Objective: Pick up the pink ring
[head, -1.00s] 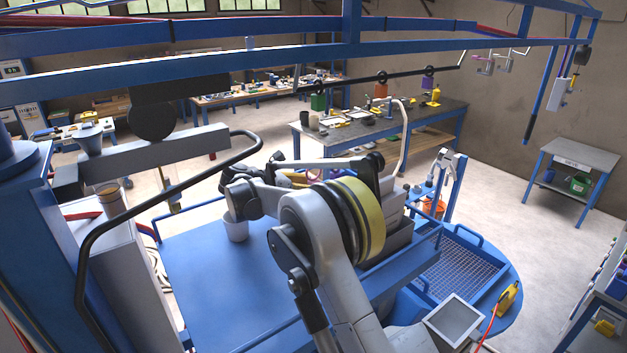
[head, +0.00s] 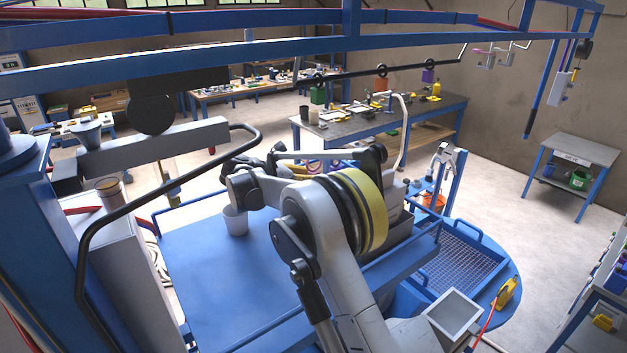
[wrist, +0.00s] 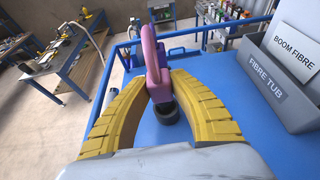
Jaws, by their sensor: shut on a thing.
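The pink ring (wrist: 151,48) stands upright between the yellow fingers of my gripper (wrist: 158,84) in the wrist view. The fingertips close on its lower part, and its upper loop rises above them. A purple piece (wrist: 175,58) shows just behind the ring, and a short black cylinder (wrist: 166,112) shows below the fingertips; I cannot tell whether the ring touches either. In the head view my arm largely hides the gripper, and the ring is too small to make out surely.
A grey fibre tub (wrist: 268,85) stands at the right on the blue deck (wrist: 235,150). Blue railings edge the deck. A black bent bar (head: 110,215) runs at the left. Overhead blue beams (head: 200,60) cross above.

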